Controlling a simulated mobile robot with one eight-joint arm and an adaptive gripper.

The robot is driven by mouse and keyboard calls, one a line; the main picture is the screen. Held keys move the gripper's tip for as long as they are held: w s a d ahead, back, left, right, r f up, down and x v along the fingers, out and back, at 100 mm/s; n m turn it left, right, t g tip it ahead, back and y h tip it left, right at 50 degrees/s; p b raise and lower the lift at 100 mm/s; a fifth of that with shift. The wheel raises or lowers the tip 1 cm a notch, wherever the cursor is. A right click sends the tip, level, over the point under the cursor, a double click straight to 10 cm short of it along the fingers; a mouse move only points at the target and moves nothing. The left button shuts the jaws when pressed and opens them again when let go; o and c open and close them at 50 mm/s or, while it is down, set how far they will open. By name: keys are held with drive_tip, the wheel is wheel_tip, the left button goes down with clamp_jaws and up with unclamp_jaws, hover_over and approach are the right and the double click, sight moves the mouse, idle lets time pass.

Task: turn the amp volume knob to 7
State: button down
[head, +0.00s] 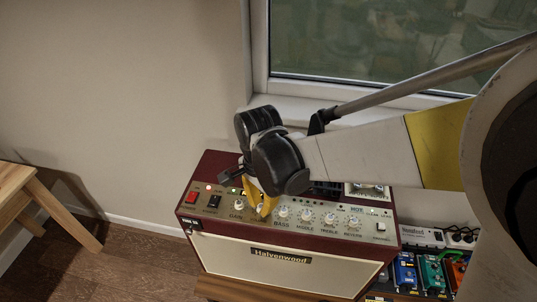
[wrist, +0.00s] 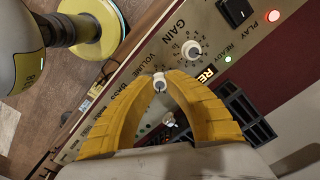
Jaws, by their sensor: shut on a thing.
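The amp (head: 213,168) is dark red with a cream front and a cream control panel on top. Its volume knob (wrist: 159,79) is a small white knob beside the VOLUME label in the wrist view. The yellow fingers of my gripper (wrist: 159,83) are closed on this knob, one fingertip on each side. In the head view my gripper (head: 263,210) comes down on the panel between the gain knob (head: 239,206) and the bass knob (head: 283,211), and the fingers hide the volume knob. The scale around the volume knob is mostly covered, so its setting cannot be read.
The middle, treble and reverb knobs (head: 353,221) continue to the right. Several effect pedals (head: 431,272) stand right of the amp. A window (head: 365,45) is behind.

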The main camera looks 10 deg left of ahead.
sight(261, 206)
drive_tip(key=shift+m, duration=0.9)
drive_tip(key=c, duration=1.3)
unclamp_jaws()
drive_tip(key=shift+c, duration=0.2)
wheel_tip(261, 206, up, 12)
